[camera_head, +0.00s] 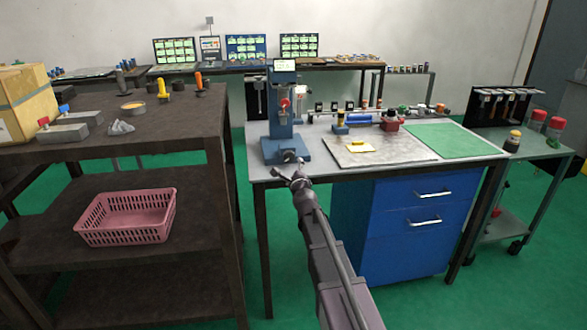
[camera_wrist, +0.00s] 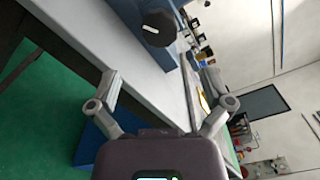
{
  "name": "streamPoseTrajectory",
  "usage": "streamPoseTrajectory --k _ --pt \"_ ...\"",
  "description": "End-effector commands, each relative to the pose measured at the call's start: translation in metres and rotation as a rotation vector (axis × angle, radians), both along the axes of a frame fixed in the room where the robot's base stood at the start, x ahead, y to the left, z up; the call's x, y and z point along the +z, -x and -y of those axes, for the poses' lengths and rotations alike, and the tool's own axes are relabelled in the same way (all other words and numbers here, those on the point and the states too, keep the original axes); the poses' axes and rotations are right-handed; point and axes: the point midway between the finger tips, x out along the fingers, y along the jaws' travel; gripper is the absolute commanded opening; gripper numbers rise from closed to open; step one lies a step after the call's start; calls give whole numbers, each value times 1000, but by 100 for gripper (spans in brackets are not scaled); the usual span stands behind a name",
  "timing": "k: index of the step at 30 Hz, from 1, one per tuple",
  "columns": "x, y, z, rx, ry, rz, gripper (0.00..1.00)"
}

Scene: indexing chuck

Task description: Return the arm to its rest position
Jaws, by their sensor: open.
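My gripper (camera_head: 291,165) is at the front left edge of the workbench in the head view, with my arm reaching up to it from the bottom. In the wrist view the two fingers of my gripper (camera_wrist: 168,88) are spread wide and hold nothing. The blue press-like fixture (camera_head: 283,115) stands upright on the bench just beyond the gripper. Its dark round knob (camera_wrist: 158,24) shows ahead of the fingers in the wrist view. I cannot tell from these views whether a finger touches the fixture.
The workbench (camera_head: 317,173) carries a grey plate (camera_head: 400,151), a yellow piece (camera_head: 359,146) and a green mat (camera_head: 455,141). A dark shelf (camera_head: 150,141) with a pink basket (camera_head: 125,219) stands at left. A cart (camera_head: 546,147) stands at right. Green floor (camera_head: 292,255) shows between shelf and bench.

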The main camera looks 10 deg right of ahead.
Motion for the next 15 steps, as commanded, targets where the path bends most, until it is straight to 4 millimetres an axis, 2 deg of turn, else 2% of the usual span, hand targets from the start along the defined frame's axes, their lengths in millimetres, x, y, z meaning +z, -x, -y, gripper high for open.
streamPoseTrajectory --k 11,15 --pt "0 1 -1 3 4 -2 100" --pt "-4 6 -6 34 50 -19 100"
